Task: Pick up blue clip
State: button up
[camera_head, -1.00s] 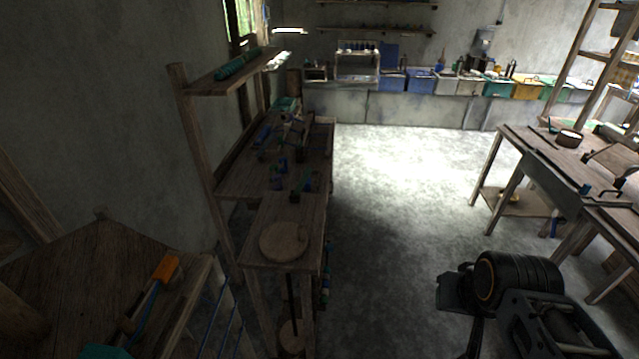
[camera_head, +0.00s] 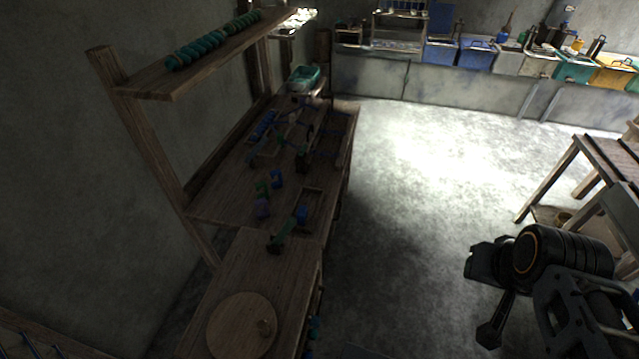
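Several small blue pieces lie on the wooden bench at the left. One blue piece (camera_head: 302,215) is beside a small tray and a green piece (camera_head: 281,236). Another blue piece (camera_head: 277,179) lies farther back near a purple piece (camera_head: 262,208). They are small and dark, so I cannot tell which is the blue clip. My arm is at the lower right, with its dark end, my gripper (camera_head: 484,290), over the floor. It is well to the right of the bench and touches nothing visible. Its finger opening is not clear.
The bench (camera_head: 240,262) bears a round wooden disc (camera_head: 242,325) at its near end. A shelf (camera_head: 190,72) with green spools juts above it. A green basket (camera_head: 303,78) stands at its far end. Another table (camera_head: 610,160) is at the right. Open floor (camera_head: 420,190) lies between.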

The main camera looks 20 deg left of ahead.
aim_at(302, 216)
jog(key=i, duration=1.5)
jog(key=u, duration=3.05)
